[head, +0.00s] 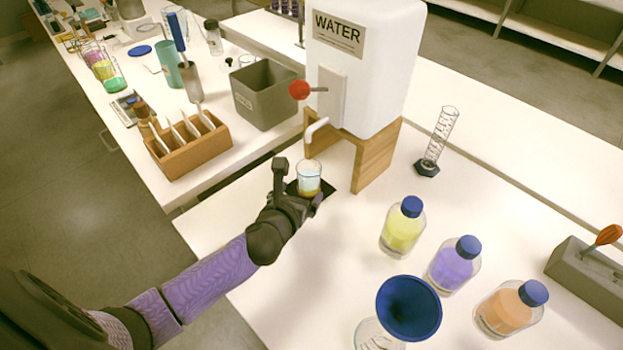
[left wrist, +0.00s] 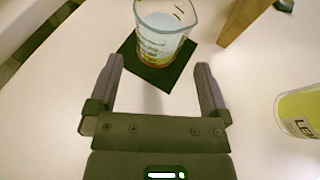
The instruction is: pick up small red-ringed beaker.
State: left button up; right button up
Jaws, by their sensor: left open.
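A small clear beaker (head: 309,179) stands upright on a black square mat (head: 292,188) below the tap of the water dispenser. My left gripper (left wrist: 160,66) is open and empty, one finger on each side of the line to the beaker. In the head view my left gripper (head: 298,184) is close beside the beaker. My right gripper is not in view.
The white water dispenser (head: 375,70) on its wooden stand (head: 376,158) is right behind the beaker. Yellow (head: 402,228), purple (head: 453,265) and orange (head: 510,308) bottles, a blue funnel (head: 408,308) and a graduated cylinder (head: 438,138) stand to the right. A grey bin (head: 264,95) stands behind left.

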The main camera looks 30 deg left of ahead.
aim_at(305, 187)
pick_arm(q)
jog(key=b+x, duration=0.1)
jog(key=x, duration=0.1)
jog(key=b+x, duration=0.1)
jog(key=x, duration=0.2)
jog(key=shift+s+f+b, duration=0.15)
jog(key=shift+f+b, duration=0.1)
jog(key=shift+b, duration=0.05)
jog(key=shift+r, duration=0.2)
jog(key=shift+c, duration=0.3)
jog(key=c, duration=1.2)
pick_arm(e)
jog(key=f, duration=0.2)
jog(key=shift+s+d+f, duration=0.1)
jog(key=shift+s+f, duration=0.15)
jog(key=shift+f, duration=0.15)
